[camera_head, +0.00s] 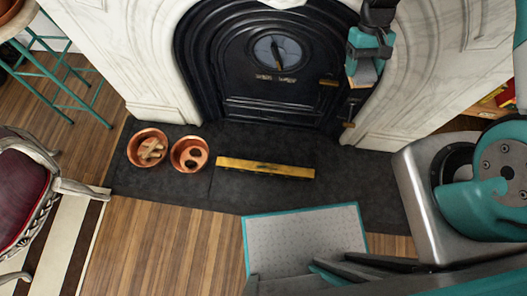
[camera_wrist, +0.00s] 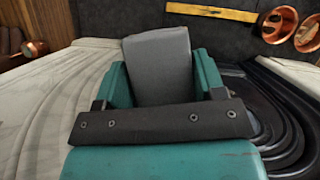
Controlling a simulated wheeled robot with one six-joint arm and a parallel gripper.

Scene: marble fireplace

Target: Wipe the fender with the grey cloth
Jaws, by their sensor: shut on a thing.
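The fender is a low brass-yellow bar (camera_head: 265,168) on the dark hearth in front of the fireplace, with a dark patch along its middle. It also shows at the top of the wrist view (camera_wrist: 226,14). My gripper (camera_head: 362,70) is up by the right side of the fireplace arch, above and to the right of the fender and well apart from it. In the wrist view its two teal fingers are shut on the grey cloth (camera_wrist: 158,65), which looks like a folded block. Part of the cloth between the fingers is hidden.
Two copper pots (camera_head: 148,148) (camera_head: 189,154) stand on the hearth left of the fender, with things inside. The black fireplace door (camera_head: 270,85) is behind, between white marble sides (camera_head: 150,60). A red chair (camera_head: 25,190) and a teal stool (camera_head: 75,85) are at left.

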